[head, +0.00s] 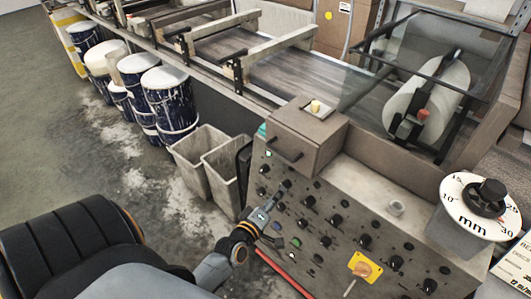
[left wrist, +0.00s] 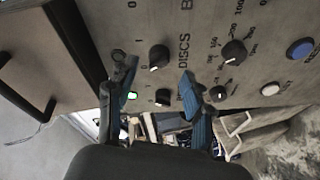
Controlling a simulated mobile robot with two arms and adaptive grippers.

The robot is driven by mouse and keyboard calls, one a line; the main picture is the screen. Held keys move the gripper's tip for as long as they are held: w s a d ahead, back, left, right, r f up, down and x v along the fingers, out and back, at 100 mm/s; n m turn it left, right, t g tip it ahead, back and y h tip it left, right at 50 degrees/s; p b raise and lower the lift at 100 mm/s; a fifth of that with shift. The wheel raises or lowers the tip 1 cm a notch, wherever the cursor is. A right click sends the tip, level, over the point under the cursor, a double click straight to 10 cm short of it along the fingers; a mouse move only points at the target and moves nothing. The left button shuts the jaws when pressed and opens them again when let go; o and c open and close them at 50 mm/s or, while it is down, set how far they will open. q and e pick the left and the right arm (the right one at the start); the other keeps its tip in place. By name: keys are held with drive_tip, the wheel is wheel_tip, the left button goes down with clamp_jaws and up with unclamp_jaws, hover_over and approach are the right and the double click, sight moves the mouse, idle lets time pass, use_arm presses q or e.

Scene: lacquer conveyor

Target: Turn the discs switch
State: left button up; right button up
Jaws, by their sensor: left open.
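The control panel (head: 300,235) with several black knobs stands at the lower middle of the head view. In the left wrist view the word DISCS is printed beside a black rotary knob, the discs switch (left wrist: 159,57), which has a white pointer mark and the digits 0 and 1 near it. My left gripper (head: 284,187) is over the upper left part of the panel. In the left wrist view its two fingers (left wrist: 153,68) are apart, with the discs switch showing between and slightly beyond the tips. I cannot tell whether they touch it. My right gripper is out of view.
A scaled dial knob (left wrist: 233,54) is right of the DISCS label, and another black knob (left wrist: 163,97) sits close to the switch. A green lamp (left wrist: 132,96) is lit. A box (head: 308,135) rises from the panel's top; grey bins (head: 190,160) stand left of the panel.

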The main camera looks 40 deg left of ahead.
use_arm(q)
drive_tip(key=v, duration=0.7)
drive_tip(key=shift+s, duration=0.35)
